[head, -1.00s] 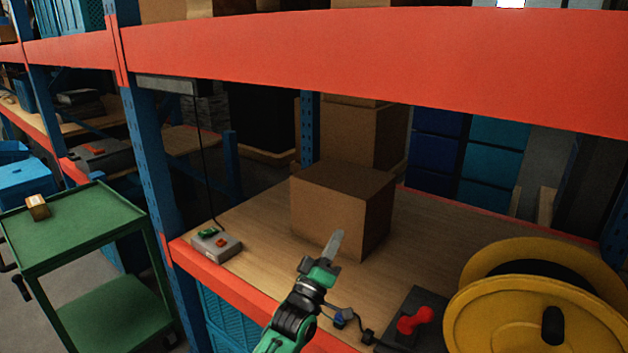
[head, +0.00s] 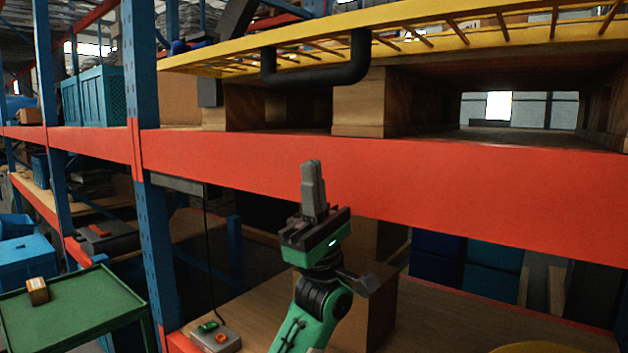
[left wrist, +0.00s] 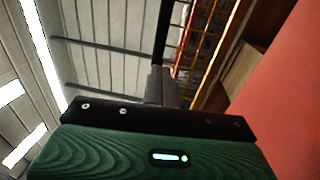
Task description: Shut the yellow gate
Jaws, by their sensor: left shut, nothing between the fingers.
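The yellow gate (head: 415,46) is a yellow-framed mesh panel above the red shelf beam in the head view. I see it from below and nearly edge-on, so it looks raised, close to level. A black bar handle (head: 318,78) hangs from its near edge. The gate's mesh also shows in the left wrist view (left wrist: 208,45). My left gripper (head: 312,168) points up, shut and empty, in front of the red beam. It is below the handle in the picture and apart from it. In the left wrist view its closed fingers (left wrist: 160,85) show. My right gripper is not in view.
The red beam (head: 420,175) crosses just behind my left gripper. Wooden blocks (head: 360,105) of a pallet stand on it under the gate. A blue post (head: 142,150) stands to the left. Below are a cardboard box (head: 381,310), a control box (head: 215,338) and a green cart (head: 80,310).

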